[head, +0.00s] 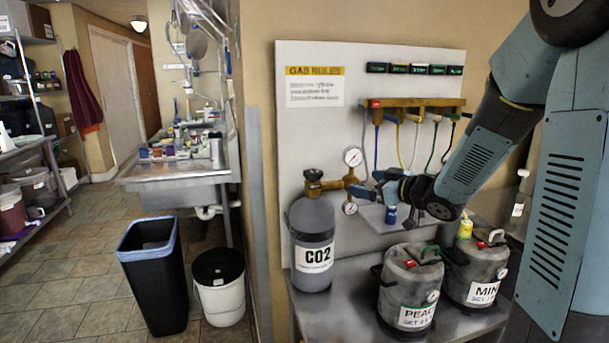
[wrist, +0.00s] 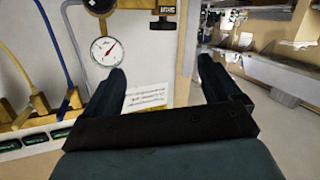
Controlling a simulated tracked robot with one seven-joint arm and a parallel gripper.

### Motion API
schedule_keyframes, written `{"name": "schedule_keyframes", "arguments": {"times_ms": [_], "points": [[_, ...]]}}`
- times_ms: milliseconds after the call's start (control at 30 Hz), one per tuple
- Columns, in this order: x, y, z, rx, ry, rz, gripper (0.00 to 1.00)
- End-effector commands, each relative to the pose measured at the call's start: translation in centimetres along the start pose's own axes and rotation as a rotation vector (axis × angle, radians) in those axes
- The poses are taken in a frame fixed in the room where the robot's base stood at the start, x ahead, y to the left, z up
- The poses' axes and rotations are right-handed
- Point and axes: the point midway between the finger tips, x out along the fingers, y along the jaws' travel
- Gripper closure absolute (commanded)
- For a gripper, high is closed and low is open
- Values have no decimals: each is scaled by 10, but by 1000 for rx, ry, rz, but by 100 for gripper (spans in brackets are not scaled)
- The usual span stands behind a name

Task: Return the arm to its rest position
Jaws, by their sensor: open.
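My gripper (head: 368,190) is in front of the gas board (head: 290,130), just right of the CO2 bottle's regulator, with my arm reaching in from the upper right. In the wrist view my gripper (wrist: 163,68) shows two dark fingers spread apart with nothing between them. That view is upside down: the gauge (wrist: 106,50) shows beyond the left finger and the sign (wrist: 146,97) between the fingers. My wrist hides part of the board.
The CO2 cylinder (head: 312,235) and two labelled grey kegs (head: 410,290) (head: 478,268) stand on the metal bench (head: 350,305). Coloured hoses hang from the wooden rack (head: 415,104). A black bin (head: 152,275), a white bucket (head: 219,290) and a sink (head: 180,175) are left. Floor is clear farther left.

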Motion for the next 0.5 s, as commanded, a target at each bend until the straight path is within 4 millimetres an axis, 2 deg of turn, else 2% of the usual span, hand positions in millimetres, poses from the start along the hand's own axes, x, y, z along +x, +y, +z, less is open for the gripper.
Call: {"name": "schedule_keyframes", "arguments": {"times_ms": [167, 300, 500], "points": [[-29, 25, -19, -24, -126, 214, 10], [-62, 37, -28, 0, -239, 366, 10], [-119, 34, -32, 88, -406, 530, 10]]}}
